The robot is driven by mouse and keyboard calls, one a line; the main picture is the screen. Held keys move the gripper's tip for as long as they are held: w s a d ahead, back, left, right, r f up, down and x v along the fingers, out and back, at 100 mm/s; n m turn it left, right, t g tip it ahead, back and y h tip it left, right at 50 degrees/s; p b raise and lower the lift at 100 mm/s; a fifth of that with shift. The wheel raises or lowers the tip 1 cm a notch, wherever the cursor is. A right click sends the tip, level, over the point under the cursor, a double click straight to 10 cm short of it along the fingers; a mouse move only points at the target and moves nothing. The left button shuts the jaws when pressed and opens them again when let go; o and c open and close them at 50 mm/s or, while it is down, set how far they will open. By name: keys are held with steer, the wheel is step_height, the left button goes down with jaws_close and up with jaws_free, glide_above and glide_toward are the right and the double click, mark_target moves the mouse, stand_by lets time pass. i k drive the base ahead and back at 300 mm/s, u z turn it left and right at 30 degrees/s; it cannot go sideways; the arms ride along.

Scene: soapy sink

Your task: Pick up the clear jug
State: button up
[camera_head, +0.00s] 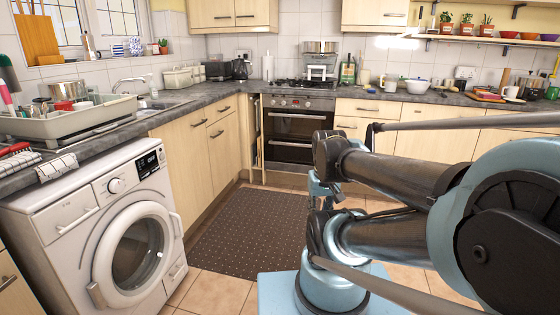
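I cannot make out a clear jug for certain in the head view; the small items on the counters are too small to tell apart. My arm fills the right side of the view. What seems to be my gripper (322,192) is small and partly hidden by my own arm links, over the floor in front of the oven. I cannot tell whether its fingers are open or shut. The sink (160,105) with its tap is in the left counter, and its inside is mostly hidden.
A white dish rack (80,122) with dishes stands on the left counter above a washing machine (125,230). An oven (298,130) is at the back. Bowls, mugs and a chopping board (487,97) crowd the right counter. A dark mat (240,235) lies on the open floor.

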mark_target(391, 79)
steer(key=i, duration=2.25)
steer(key=z, duration=1.15)
steer(key=i, duration=1.1)
steer(key=z, duration=0.65)
